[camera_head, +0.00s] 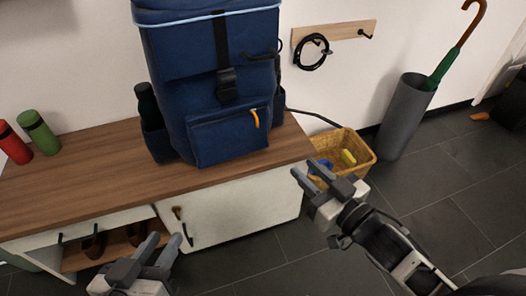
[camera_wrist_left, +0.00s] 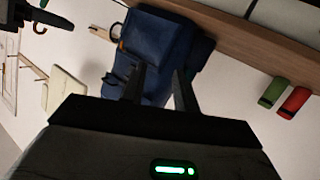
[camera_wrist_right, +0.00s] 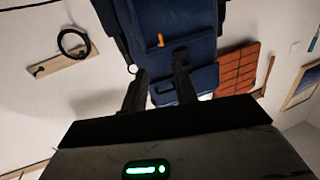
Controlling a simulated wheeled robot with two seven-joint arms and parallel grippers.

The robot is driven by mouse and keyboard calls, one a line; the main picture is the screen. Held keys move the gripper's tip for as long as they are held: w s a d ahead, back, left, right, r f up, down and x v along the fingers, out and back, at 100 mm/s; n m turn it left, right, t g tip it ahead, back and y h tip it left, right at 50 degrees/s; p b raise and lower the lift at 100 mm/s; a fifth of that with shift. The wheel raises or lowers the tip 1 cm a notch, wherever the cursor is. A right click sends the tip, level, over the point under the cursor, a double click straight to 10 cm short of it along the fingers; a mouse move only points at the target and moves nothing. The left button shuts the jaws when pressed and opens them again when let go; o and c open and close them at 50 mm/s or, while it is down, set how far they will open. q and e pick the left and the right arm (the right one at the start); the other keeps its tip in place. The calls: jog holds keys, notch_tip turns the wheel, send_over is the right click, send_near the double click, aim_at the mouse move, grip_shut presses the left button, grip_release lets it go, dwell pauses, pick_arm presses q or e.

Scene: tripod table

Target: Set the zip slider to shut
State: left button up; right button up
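A blue backpack (camera_head: 225,85) stands upright on the wooden bench top. An orange zip pull (camera_head: 255,118) hangs on its front pocket (camera_head: 228,135), near the pocket's upper right. The pull also shows in the right wrist view (camera_wrist_right: 160,40); how far the zip is open I cannot tell. My right gripper (camera_head: 306,170) is open and empty, in front of the bench, to the right of and below the pull in the head view. My left gripper (camera_head: 161,243) is open and empty, low in front of the bench's cabinet. Neither gripper touches the backpack.
The bench (camera_head: 95,170) has a cabinet door and a shoe shelf below. Green (camera_head: 38,132) and red (camera_head: 14,143) bottles stand at its left. A wicker basket (camera_head: 345,150) and an umbrella stand (camera_head: 403,115) are at right. A black loop (camera_head: 311,52) hangs on the wall rack.

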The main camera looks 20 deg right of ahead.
aim_at(256, 118)
pick_arm(q)
jog(key=b, duration=0.1)
jog(key=d+r+n+h+b, duration=0.1)
jog(key=b, duration=0.1)
jog(key=shift+w+d+t+b, duration=0.2)
jog(key=shift+t+b, duration=0.1)
jog(key=shift+t, duration=0.1)
pick_arm(e)
jog(key=x, duration=1.6)
grip_shut()
